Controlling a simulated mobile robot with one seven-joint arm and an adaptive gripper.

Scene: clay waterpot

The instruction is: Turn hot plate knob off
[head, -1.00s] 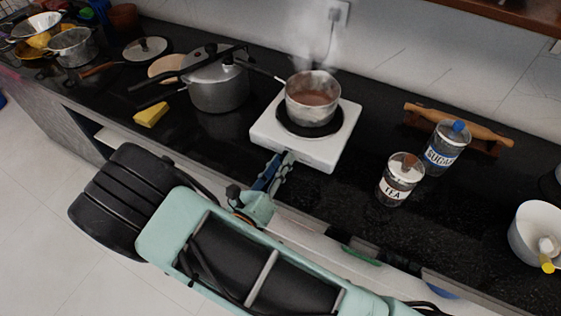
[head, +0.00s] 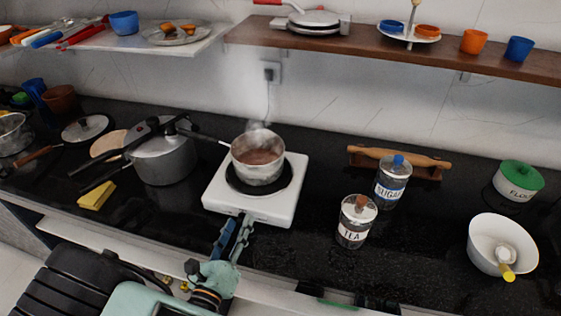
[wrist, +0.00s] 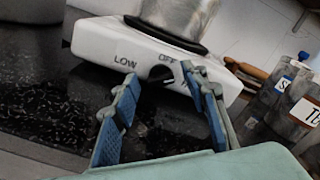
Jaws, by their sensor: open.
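The white hot plate (head: 278,211) stands on the black counter under a steaming metal saucepan (head: 262,172) of brown liquid. Its front face also shows in the wrist view (wrist: 95,42), with the words LOW and OFF. My gripper (head: 236,222) is open at the front edge of the hot plate. In the wrist view its blue-padded fingers (wrist: 158,74) stand apart on either side of the knob area. I cannot tell whether they touch it.
A pressure cooker (head: 165,163) stands left of the hot plate, with a yellow sponge (head: 96,195) near it. The tea jar (head: 355,222), sugar jar (head: 391,184) and rolling pin (head: 394,159) are to the right. Shelves (head: 420,52) hang above. Counter right of the hot plate is partly clear.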

